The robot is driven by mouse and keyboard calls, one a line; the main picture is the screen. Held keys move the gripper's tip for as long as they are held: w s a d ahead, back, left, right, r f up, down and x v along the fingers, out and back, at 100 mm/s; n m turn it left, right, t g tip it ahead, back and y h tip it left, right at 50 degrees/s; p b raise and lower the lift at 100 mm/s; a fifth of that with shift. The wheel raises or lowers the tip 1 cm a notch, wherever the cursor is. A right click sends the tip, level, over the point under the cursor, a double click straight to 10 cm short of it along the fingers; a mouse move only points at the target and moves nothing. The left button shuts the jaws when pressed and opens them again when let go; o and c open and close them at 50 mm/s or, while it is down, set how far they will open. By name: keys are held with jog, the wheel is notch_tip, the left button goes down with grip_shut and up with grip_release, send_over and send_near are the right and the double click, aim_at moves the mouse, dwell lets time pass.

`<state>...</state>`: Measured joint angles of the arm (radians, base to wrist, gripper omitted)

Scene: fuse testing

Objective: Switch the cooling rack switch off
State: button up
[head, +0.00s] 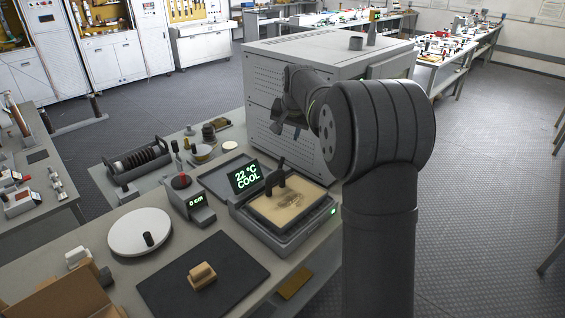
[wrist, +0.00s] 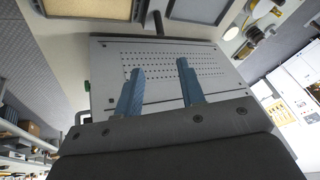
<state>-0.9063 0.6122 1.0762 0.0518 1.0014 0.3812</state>
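The cooling rack (head: 272,238) is a grey box on the bench with a tan top plate (head: 290,206). Its display (head: 245,176) reads "22 °C COOL" in green. A small green-lit spot (head: 333,211), which looks like its switch, is at its right corner; its position is too small to read. A black upright part (head: 275,176) stands at the plate's back edge. My gripper (head: 282,125) is above and behind the rack, before the large grey cabinet. In the wrist view its two blue fingers (wrist: 160,68) are apart with nothing between them. The tan plate (wrist: 95,8) shows at the top left.
The large perforated cabinet (head: 320,52) stands close behind my gripper; its panel (wrist: 110,50) fills the wrist view's middle. A small display reading "0 cm" (head: 195,203), a white round plate (head: 140,231) and a black mat (head: 235,278) with a tan block lie on the bench.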

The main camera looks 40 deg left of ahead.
aim_at(282, 158)
jog(key=x, duration=1.7)
jog(key=shift+f, duration=0.1)
jog(key=shift+c, duration=0.3)
jog(key=shift+s, duration=0.1)
grip_shut()
